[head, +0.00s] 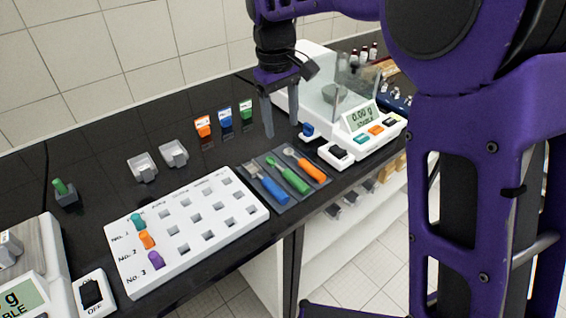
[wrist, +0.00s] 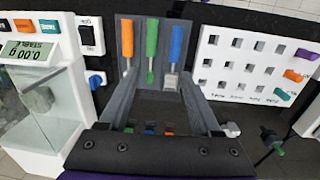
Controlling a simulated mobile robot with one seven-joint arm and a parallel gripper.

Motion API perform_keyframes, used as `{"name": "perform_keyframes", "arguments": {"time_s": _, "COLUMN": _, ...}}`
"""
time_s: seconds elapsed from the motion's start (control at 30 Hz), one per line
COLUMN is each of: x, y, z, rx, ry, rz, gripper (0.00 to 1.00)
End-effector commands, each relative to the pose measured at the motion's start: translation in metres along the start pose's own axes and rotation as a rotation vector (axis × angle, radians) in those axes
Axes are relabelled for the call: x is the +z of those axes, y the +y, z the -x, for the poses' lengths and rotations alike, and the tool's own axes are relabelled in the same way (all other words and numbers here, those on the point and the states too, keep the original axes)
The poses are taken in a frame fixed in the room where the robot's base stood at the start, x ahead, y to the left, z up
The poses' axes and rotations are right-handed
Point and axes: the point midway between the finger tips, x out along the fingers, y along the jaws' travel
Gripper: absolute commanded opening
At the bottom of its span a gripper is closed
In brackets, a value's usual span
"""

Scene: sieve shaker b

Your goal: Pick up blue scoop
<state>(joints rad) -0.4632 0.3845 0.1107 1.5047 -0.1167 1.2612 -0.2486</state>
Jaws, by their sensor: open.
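The blue scoop (head: 270,187) lies on a dark grey tray (head: 315,200), the leftmost of three scoops in the head view. In the wrist view the blue scoop (wrist: 177,45) is the rightmost, its handle away from me and its pale grey head nearer. My gripper (head: 282,131) points down, open and empty, above the counter behind the tray. In the wrist view the fingers of my gripper (wrist: 159,82) reach toward the tray, apart from the scoops. The blue scoop's head shows close to the right fingertip there.
A green scoop (head: 289,176) and an orange scoop (head: 306,166) lie beside it. A white peg rack (head: 200,240) stands left of the tray and a balance (head: 345,150) stands right.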

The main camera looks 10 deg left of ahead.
Motion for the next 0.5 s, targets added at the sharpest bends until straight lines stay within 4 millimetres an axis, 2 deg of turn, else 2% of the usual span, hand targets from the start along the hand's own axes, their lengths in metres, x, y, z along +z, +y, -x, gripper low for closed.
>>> {"name": "perform_keyframes", "arguments": {"time_s": 0.03, "x": -0.005, "y": -0.009, "z": 0.001, "rx": -0.031, "ry": 0.012, "rz": 0.007, "gripper": 0.65}}
{"name": "perform_keyframes", "arguments": {"time_s": 0.17, "x": -0.011, "y": -0.022, "z": -0.006, "rx": -0.068, "ry": 0.024, "rz": 0.015, "gripper": 0.65}}
{"name": "perform_keyframes", "arguments": {"time_s": 0.5, "x": -0.012, "y": -0.027, "z": -0.077, "rx": -0.068, "ry": 0.021, "rz": 0.014, "gripper": 0.65}}
